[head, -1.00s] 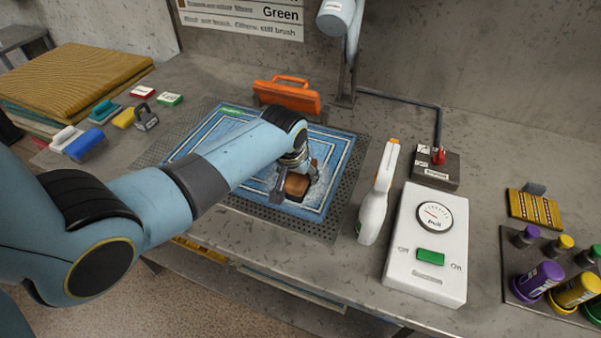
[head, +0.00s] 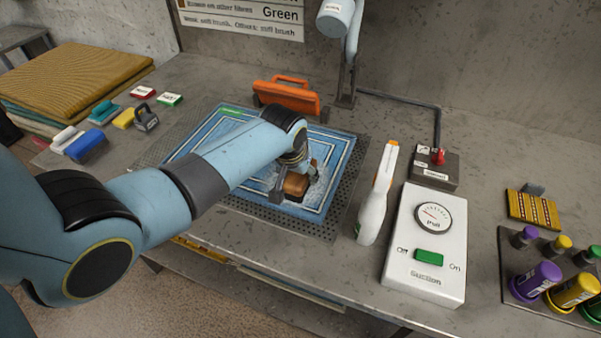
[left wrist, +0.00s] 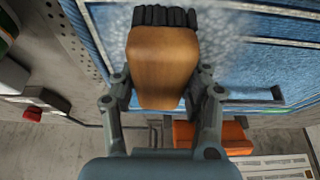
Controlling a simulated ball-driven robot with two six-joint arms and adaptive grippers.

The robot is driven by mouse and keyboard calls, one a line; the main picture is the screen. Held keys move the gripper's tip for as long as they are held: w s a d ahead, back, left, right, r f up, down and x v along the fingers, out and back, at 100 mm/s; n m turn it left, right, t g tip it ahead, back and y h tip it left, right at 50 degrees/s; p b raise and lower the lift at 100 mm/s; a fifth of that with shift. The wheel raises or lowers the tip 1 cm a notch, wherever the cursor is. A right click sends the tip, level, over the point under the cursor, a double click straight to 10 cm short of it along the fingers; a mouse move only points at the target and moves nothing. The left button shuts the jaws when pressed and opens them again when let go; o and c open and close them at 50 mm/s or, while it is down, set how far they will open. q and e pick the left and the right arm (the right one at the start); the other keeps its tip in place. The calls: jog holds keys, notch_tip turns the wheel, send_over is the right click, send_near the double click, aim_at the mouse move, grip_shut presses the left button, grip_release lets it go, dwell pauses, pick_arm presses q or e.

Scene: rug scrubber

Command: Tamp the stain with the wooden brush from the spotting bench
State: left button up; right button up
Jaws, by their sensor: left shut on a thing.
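The wooden brush (head: 296,184) is in my left gripper (head: 286,188), over the blue rug (head: 214,139) in the head view. The left wrist view shows the brush (left wrist: 163,62) as a brown block with dark bristles, between the two fingers of the left gripper (left wrist: 160,95). The fingers are shut on it. A pale, foamy patch (head: 317,190) on the rug surrounds the brush. I cannot tell whether the bristles touch the rug. The stain itself is not clearly seen. My right gripper is not in view.
Several small brushes and blocks (head: 104,112) lie at left. Colored bottles (head: 536,280) stand at far right.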

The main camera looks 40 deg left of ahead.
pick_arm(q)
jog(key=shift+w+r, duration=0.1)
jog(key=shift+r, duration=3.1)
jog(key=shift+a, duration=0.1)
